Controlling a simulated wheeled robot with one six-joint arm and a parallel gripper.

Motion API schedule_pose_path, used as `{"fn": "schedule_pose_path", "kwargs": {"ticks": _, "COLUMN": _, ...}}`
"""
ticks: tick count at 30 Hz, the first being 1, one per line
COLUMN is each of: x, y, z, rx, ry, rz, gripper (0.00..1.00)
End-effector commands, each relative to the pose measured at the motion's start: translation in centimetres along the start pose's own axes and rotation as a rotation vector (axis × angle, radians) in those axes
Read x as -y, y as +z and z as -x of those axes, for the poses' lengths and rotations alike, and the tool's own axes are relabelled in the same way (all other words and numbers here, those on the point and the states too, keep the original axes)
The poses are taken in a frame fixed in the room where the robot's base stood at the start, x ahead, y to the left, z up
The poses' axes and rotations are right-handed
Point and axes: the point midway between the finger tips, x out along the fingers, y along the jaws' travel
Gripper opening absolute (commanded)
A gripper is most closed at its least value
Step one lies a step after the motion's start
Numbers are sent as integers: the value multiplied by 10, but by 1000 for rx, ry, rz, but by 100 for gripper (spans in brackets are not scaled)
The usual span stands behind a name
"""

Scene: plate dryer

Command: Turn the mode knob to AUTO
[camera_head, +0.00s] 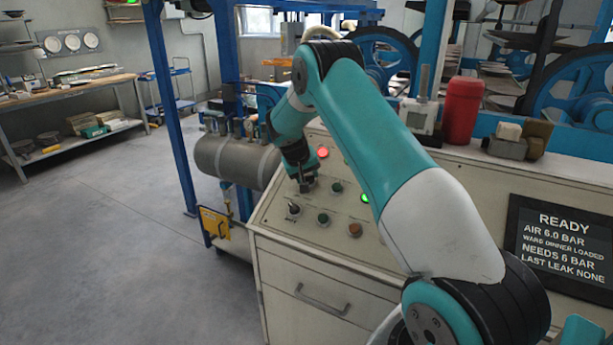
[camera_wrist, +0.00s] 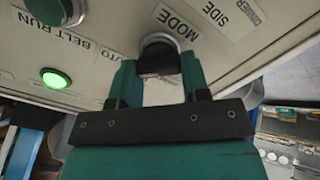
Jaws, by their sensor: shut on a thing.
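The mode knob (camera_wrist: 159,58) is a dark knob with a pale collar, under the MODE label on the control panel (camera_wrist: 235,62). My gripper (camera_wrist: 158,72) has one finger on each side of the knob and is shut on it. The AUTO label is left of the knob, partly hidden by a finger. I cannot tell which way the knob points. In the head view my gripper (camera_head: 306,186) reaches down to the panel's upper left part and hides the knob.
Near my gripper are another selector (camera_head: 293,208), green buttons (camera_head: 336,187) and (camera_head: 323,218), an orange-brown button (camera_head: 355,229), a lit red lamp (camera_head: 323,153) and a lit green lamp (camera_head: 365,198). A screen (camera_head: 560,245) reads READY. The floor at left is clear.

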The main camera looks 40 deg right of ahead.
Motion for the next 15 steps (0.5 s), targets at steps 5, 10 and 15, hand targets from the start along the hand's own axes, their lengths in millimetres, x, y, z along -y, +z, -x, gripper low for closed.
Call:
{"fn": "schedule_pose_path", "kwargs": {"ticks": 5, "x": 0, "y": -1, "z": 1, "rx": -2, "ry": 0, "rz": -3, "gripper": 66}}
{"fn": "schedule_pose_path", "kwargs": {"ticks": 10, "x": 0, "y": -1, "z": 0, "rx": -1, "ry": 0, "rz": -1, "gripper": 68}}
{"fn": "schedule_pose_path", "kwargs": {"ticks": 15, "x": 0, "y": -1, "z": 3, "rx": -2, "ry": 0, "rz": -1, "gripper": 68}}
